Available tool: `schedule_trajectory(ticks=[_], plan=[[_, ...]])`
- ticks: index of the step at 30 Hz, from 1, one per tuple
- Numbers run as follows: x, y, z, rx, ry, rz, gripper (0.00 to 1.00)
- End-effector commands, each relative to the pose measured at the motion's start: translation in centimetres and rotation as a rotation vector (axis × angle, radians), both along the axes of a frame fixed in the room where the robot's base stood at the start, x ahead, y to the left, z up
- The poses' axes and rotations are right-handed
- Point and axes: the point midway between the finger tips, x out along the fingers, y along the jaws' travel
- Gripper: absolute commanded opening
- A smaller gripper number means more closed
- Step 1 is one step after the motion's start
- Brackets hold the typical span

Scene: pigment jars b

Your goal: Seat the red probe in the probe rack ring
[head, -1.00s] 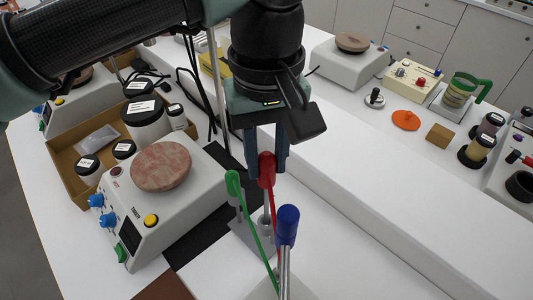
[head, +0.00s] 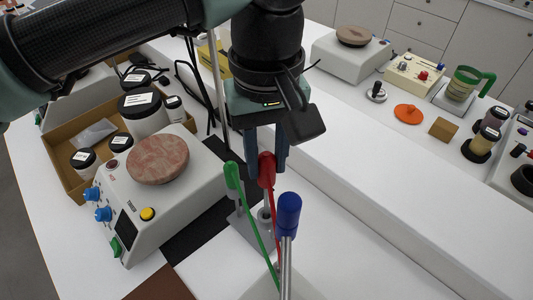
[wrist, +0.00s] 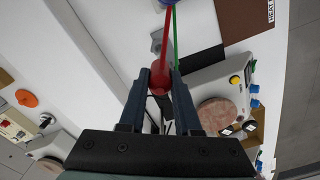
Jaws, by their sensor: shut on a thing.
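The red probe (head: 267,171) has a red handle and a red cable. My gripper (head: 266,168) is shut on this handle, and its two fingers show on either side. In the wrist view the red handle (wrist: 160,78) sits between the fingertips (wrist: 157,84). The grey probe rack (head: 247,232) stands just below, with a ring (head: 264,214) under the red probe. I cannot tell whether the probe's tip is inside the ring. The green probe (head: 232,177) stands upright left of the red one. The blue probe (head: 288,212) stands in front, right of the rack.
A hotplate (head: 150,205) with a round reddish top is left of the rack. A cardboard box (head: 65,165) with jars lies behind it. The green cable (head: 258,235) runs close by the rack. The white bench to the right (head: 350,240) is clear.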

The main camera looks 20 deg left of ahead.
Motion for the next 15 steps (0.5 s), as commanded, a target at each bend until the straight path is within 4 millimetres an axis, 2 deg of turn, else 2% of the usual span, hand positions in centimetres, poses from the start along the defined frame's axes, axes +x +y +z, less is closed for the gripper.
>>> schedule_trajectory(ticks=[15], plan=[[0.0, 0.0, -1.4, 0.0, 0.0, 0.0, 0.0]])
